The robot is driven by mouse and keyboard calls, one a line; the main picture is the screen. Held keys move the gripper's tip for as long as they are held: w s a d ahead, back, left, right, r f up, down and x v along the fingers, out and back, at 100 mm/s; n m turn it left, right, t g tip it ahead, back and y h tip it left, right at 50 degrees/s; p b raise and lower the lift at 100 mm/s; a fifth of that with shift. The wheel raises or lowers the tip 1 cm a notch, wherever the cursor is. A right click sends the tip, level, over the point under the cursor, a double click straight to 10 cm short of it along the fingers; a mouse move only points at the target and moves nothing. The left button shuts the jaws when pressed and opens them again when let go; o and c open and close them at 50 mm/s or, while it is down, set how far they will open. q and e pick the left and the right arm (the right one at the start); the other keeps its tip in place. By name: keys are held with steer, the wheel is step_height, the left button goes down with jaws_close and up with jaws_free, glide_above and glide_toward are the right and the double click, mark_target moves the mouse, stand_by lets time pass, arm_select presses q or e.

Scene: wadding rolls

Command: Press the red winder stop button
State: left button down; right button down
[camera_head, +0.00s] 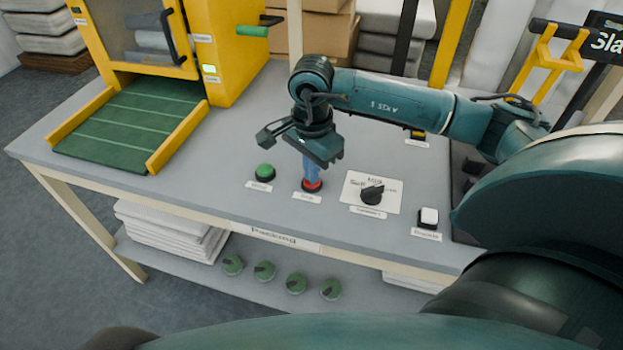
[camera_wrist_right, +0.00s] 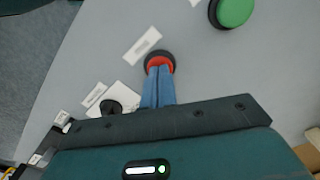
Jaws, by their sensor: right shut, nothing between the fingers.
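The red button (camera_head: 312,186) sits in a dark round base on the grey table, with a small white label in front of it. My right gripper (camera_head: 311,180) points down over it, its blue fingers shut and empty. The fingertips are at the button's top and hide part of it; whether they touch or press it I cannot tell. In the right wrist view the red button (camera_wrist_right: 159,62) shows just past the tips of the blue fingers (camera_wrist_right: 158,72). My left gripper is not in view.
A green button (camera_head: 265,171) stands left of the red one. A black rotary knob (camera_head: 372,193) on a white plate and a white button (camera_head: 428,216) stand to the right. A yellow machine with a green chute (camera_head: 130,122) is at the back left.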

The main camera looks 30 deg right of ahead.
steer(key=shift+r, duration=0.1)
steer(key=shift+r+p, duration=0.65)
steer(key=shift+r, duration=0.35)
steer(key=shift+r, duration=0.1)
steer(key=shift+r, duration=0.25)
step_height(320, 180, up, 5)
steer(key=p, duration=0.3)
steer(key=shift+r, duration=0.15)
